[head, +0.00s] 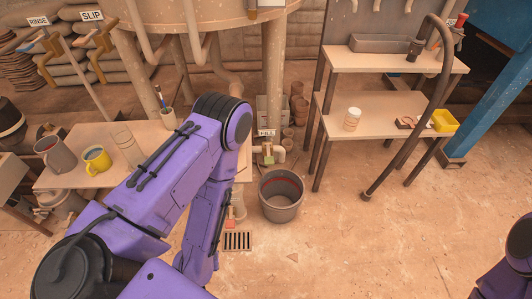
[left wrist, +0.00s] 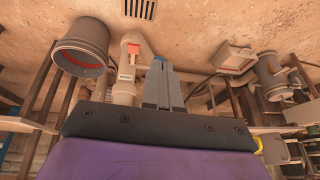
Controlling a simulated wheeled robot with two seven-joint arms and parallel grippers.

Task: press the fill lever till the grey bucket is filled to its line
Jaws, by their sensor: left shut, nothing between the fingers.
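The grey bucket (head: 281,208) stands upright on the floor, with a red line around its inside; it also shows in the left wrist view (left wrist: 82,42). Its inside is dark and I cannot tell a liquid level. My right gripper is out of view.
A floor drain (head: 237,241) lies left of the bucket, near a red-handled pipe (left wrist: 130,55). A bench with a yellow mug (head: 97,159) stands left. A shelf (head: 395,110) with a bent rail stands right. Open floor lies in front.

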